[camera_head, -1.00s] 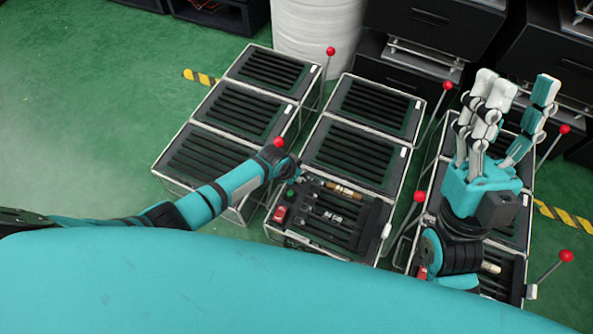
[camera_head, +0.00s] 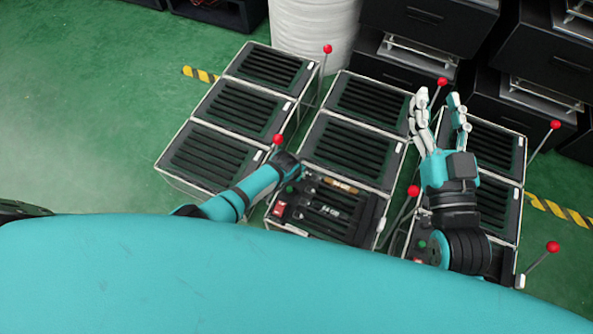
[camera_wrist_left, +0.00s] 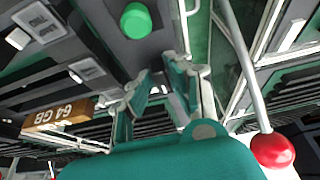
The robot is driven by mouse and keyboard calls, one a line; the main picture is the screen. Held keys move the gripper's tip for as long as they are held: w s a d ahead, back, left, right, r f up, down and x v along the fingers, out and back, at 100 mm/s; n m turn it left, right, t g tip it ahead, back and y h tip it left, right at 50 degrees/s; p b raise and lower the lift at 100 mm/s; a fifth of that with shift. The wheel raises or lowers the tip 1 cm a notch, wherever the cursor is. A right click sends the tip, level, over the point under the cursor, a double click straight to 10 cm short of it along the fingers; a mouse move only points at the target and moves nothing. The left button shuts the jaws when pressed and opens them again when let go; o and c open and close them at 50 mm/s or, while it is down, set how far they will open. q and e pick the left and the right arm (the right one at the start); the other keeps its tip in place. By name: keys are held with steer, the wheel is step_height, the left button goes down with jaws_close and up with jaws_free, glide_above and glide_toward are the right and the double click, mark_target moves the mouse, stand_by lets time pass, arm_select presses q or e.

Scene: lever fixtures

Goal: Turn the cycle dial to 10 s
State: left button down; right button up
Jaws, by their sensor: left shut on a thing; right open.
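My left gripper (camera_head: 290,166) is at the upper left corner of the front middle fixture, beside a green button (camera_head: 291,188). My right gripper (camera_head: 439,112) is open and empty, fingers up, above the right column of fixtures.
Black slotted fixtures (camera_head: 345,150) stand in three columns, with red-knobbed levers (camera_head: 278,139) in the gaps. A lever's red knob (camera_wrist_left: 273,150) is close to my left gripper. Green floor is open at left.

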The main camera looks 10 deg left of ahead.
stand_by(0.3)
arm_select(q)
steer(key=c, duration=1.3)
jaws_free()
steer(key=shift+r, duration=0.15)
steer(key=v, duration=1.1)
steer(key=shift+s+a+r, duration=0.1)
steer(key=shift+s+r, duration=0.15)
steer(key=shift+r, duration=0.05)
